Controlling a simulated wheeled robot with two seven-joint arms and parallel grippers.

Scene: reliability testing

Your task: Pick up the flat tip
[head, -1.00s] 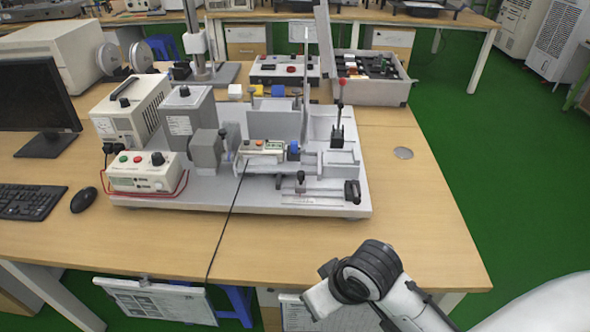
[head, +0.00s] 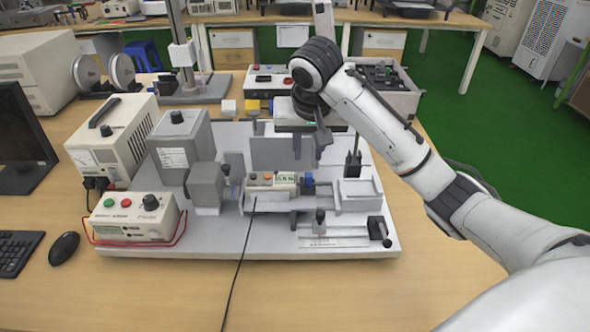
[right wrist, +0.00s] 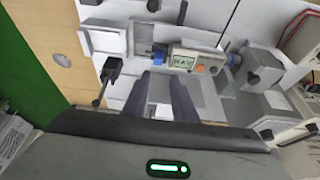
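I cannot pick out the flat tip for certain in either view. A small gauge with a display (head: 270,181) sits on the grey test rig (head: 215,243). It also shows in the right wrist view (right wrist: 196,61). A blue part (head: 309,184) is just right of the gauge in the head view. My right gripper (head: 309,152) hangs fingers down above the back of the rig. In the right wrist view its two dark fingers (right wrist: 160,88) are apart, with nothing seen held between them. My left gripper is not in view.
A black clamp post (head: 353,163) stands close right of my right gripper. A control box (head: 135,216) and a power supply (head: 117,133) are at left. White (head: 228,106) and yellow (head: 252,107) blocks lie behind the rig. An open parts case (head: 397,101) is at back right.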

